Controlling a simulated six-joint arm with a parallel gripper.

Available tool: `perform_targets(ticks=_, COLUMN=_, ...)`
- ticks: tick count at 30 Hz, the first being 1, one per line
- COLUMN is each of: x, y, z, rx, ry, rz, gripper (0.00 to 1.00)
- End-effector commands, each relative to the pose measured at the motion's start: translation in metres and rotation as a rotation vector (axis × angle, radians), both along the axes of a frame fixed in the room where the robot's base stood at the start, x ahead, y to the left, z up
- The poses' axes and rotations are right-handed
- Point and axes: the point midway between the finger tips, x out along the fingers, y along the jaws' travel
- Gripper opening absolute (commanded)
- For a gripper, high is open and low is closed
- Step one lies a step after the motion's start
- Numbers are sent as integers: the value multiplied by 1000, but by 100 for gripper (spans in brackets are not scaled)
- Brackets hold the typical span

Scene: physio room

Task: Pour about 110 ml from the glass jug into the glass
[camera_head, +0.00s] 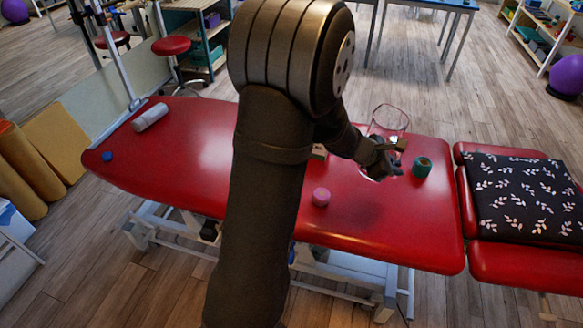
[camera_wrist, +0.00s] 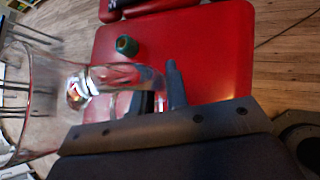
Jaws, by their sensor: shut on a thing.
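My gripper (camera_head: 385,155) is shut on the clear glass jug (camera_head: 389,119), above the right part of the red treatment table (camera_head: 405,225). In the wrist view, my gripper (camera_wrist: 160,92) has its dark fingers at the jug's narrow part. The jug (camera_wrist: 110,78) lies across the left of that picture, with its wide rim at the far left. Its clear wall makes any liquid level hard to tell. I cannot make out the drinking glass as a separate thing; it may be hidden by my gripper or blend with the jug.
A teal roll (camera_head: 422,167) stands just right of my gripper, and a pink roll (camera_head: 321,197) stands nearer. A white roll (camera_head: 150,117) and a small blue thing (camera_head: 106,156) lie at the left. The table's front right is clear.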

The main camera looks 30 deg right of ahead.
Motion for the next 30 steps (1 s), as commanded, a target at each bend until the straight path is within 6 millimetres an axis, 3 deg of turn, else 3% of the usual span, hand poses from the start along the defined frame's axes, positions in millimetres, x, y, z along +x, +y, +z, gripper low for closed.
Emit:
perform_targets(ticks=12, x=9, y=51, z=-18, rx=8, ry=40, rz=295, gripper=0)
perform_targets(ticks=30, x=10, y=117, z=-46, rx=6, ry=78, rz=547, gripper=0)
